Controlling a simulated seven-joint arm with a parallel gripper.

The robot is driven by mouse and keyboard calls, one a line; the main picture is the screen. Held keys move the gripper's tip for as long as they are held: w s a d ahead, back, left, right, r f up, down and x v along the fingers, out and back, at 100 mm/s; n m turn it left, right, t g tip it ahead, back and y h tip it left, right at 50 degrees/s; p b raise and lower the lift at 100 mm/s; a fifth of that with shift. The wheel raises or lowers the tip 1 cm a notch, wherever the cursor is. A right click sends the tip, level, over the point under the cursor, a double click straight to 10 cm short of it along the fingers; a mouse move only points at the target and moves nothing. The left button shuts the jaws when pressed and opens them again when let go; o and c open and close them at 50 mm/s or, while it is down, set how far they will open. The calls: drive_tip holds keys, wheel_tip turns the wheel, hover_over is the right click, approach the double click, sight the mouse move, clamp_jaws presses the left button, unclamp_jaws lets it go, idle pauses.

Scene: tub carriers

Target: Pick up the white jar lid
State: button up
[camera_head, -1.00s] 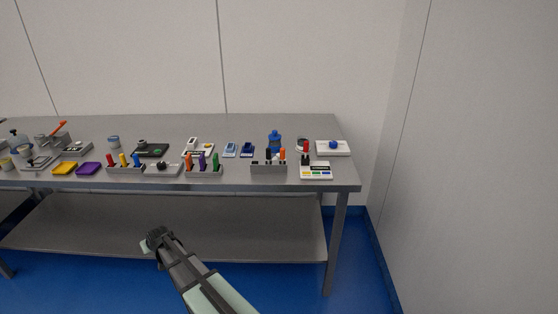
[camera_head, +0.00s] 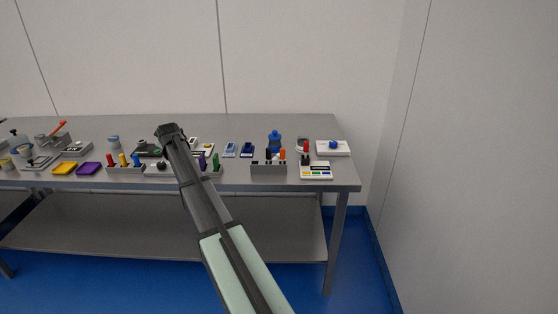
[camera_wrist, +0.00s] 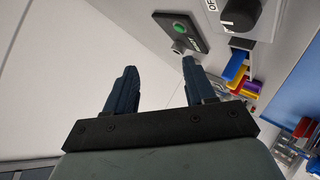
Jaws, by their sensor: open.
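My gripper (camera_head: 170,131) is raised over the left-middle part of the grey table in the head view. In the wrist view its two dark fingers (camera_wrist: 157,75) stand apart with nothing between them. I cannot pick out the white jar lid for certain in either view; the things on the table are small here. A small jar-like thing (camera_head: 114,141) stands left of my gripper, and another small round container (camera_head: 302,143) stands near the right end. My arm hides part of the table's middle.
A dark plate with a green button (camera_wrist: 180,29) shows beyond my fingers. The back strip is clear.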

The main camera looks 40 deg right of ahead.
drive_tip(key=s+d+r+n+g+h, duration=0.1)
drive_tip(key=s+d+n+g, duration=0.15)
drive_tip(key=d, duration=0.75)
wheel_tip(320, 180, up, 2)
drive_tip(key=n+g+y, duration=0.4)
drive_tip(key=n+g, duration=0.5)
hover_over(278, 155)
wheel_tip(278, 155, down, 7)
drive_tip(key=shift+d, duration=0.15)
drive_tip(key=shift+w+d+f, duration=0.1)
drive_tip(key=shift+d+f, duration=0.05)
drive_tip(key=shift+f, duration=1.3)
drive_tip(key=shift+d+f, duration=0.15)
drive_tip(key=shift+f, duration=1.25)
drive_tip(key=shift+c, duration=0.5)
clamp_jaws()
